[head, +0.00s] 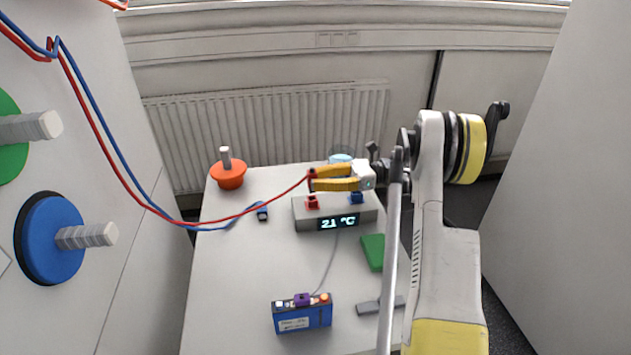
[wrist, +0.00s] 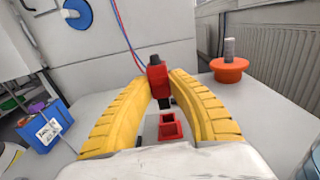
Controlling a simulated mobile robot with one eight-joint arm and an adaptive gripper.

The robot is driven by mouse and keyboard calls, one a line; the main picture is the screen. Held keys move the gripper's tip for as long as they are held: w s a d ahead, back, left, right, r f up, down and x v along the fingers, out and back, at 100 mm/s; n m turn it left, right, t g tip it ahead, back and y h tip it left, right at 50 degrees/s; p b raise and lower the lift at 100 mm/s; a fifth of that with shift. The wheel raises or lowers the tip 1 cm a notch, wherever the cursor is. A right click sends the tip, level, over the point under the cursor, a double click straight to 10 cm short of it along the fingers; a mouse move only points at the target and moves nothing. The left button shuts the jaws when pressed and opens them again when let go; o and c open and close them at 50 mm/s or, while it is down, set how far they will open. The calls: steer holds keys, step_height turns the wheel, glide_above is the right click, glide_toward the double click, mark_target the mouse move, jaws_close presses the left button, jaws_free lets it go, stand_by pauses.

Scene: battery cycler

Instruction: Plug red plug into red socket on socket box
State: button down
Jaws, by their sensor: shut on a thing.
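My gripper (head: 312,180) has yellow fingers and is shut on the red plug (head: 311,186), with a red cable running off to the left. The plug (wrist: 157,82) shows between the fingertips in the wrist view. The grey socket box (head: 300,217) stands on the table with a lit display. Its red socket (head: 312,203) lies just below the plug in the head view. In the wrist view the open red socket (wrist: 170,130) is nearer the camera than the plug. The plug appears above the box, apart from the socket. The blue socket (head: 357,198) is at the box's right.
A blue plug (head: 262,213) lies on the table left of the box. An orange knobbed piece (head: 228,176) stands at the back left. A blue battery (head: 302,318), a green block (head: 372,251) and a grey piece (head: 368,307) lie in front. The table's left side is mostly clear.

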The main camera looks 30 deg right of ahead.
mark_target(315, 171)
steer(key=shift+r+p, duration=1.15)
steer(key=shift+r, duration=1.25)
